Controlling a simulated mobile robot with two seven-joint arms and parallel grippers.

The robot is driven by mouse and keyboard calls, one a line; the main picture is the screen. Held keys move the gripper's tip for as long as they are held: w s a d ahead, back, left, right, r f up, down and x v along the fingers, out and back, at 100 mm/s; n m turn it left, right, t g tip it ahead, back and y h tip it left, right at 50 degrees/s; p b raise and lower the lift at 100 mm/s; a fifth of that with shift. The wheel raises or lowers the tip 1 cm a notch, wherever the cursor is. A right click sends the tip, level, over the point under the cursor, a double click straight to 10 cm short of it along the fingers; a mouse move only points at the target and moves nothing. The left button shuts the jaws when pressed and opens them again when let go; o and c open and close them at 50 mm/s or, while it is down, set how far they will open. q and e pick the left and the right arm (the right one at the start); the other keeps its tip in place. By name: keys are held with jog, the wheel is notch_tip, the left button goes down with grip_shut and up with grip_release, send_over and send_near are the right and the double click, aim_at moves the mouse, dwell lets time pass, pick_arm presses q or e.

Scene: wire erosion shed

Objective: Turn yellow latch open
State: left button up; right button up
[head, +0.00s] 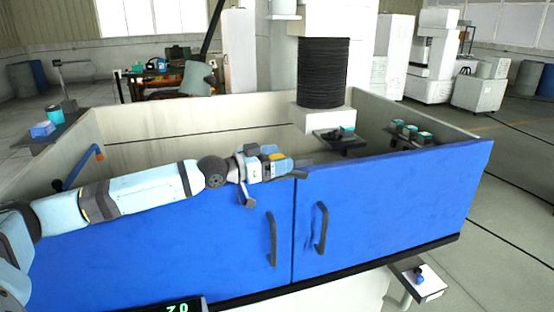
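The two blue doors, left (170,245) and right (390,205), meet at a vertical seam and look closed. My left arm reaches in from the left along the top of the left door. My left gripper (290,168) is at the top edge near the seam. Small yellow patches (277,156) show at the gripper. I cannot tell whether they belong to the yellow latch or to the gripper. The fingertips are too small and overlapped to show whether they are open or shut. My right gripper is not in view.
Dark vertical handles flank the seam, left (272,240) and right (321,228). Behind the doors is an open cream tank (200,125) with a dark ribbed column (324,72). Small shelves with teal items (410,131) sit inside. A small tray (430,283) juts out below the right door.

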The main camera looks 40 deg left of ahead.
pick_arm(q)
jog(key=shift+s, duration=0.1)
jog(key=shift+s+a+f, duration=0.1)
jog(key=shift+s+a, duration=0.15)
jog(key=p+v, duration=0.6)
jog(key=v, duration=0.7)
dwell(0.8)
jog(key=shift+d, duration=0.1)
